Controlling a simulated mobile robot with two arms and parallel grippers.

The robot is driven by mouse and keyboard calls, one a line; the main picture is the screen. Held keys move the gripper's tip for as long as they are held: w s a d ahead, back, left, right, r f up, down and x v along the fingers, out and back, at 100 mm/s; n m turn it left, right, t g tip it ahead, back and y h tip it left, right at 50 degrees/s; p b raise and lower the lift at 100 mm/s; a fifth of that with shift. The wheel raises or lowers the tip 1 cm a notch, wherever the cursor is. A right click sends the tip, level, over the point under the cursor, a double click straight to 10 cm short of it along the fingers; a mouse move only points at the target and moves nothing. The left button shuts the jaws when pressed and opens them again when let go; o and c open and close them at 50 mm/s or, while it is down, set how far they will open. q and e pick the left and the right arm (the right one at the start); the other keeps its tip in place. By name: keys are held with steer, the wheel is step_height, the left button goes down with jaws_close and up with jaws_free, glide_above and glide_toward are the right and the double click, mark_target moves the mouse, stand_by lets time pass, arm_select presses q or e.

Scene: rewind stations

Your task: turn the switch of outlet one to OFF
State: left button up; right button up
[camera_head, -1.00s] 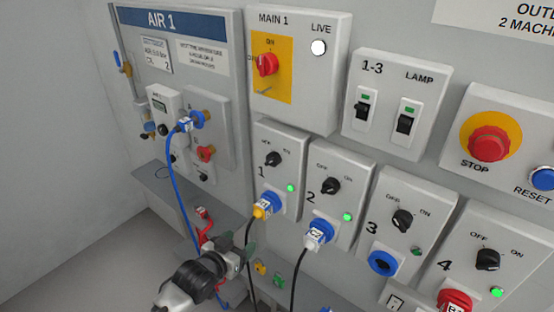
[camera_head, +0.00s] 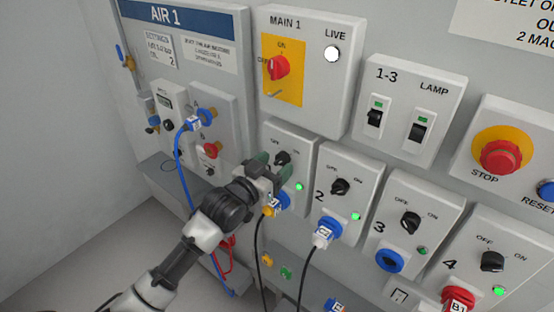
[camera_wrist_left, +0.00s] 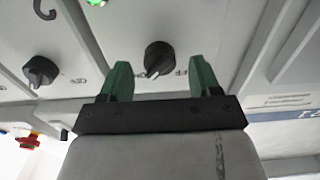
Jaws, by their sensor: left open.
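The switch of outlet one (camera_head: 283,158) is a black rotary knob on the grey box labelled 1, partly hidden behind my left gripper (camera_head: 268,168). In the left wrist view the knob (camera_wrist_left: 158,58) shows between and beyond the two green fingers, whose jaws are open. The view there is upside down, with the OFF lettering (camera_wrist_left: 181,72) right of the knob. The knob's white mark points down-left, away from OFF. I cannot tell if the fingers touch it. Outlet one's green lamp (camera_head: 299,187) is lit. My right gripper is not in view.
The blue plug (camera_head: 278,204) of outlet one is just below my gripper, its black cable hanging down. The outlet 2 switch (camera_head: 340,187) is to the right. The main switch (camera_head: 279,68) is above. The AIR 1 panel (camera_head: 180,60) is at left with a blue hose.

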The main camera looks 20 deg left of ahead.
arm_select(q)
steer(key=shift+w+d, duration=0.25)
steer(key=shift+w, duration=0.25)
steer(key=c, duration=0.9)
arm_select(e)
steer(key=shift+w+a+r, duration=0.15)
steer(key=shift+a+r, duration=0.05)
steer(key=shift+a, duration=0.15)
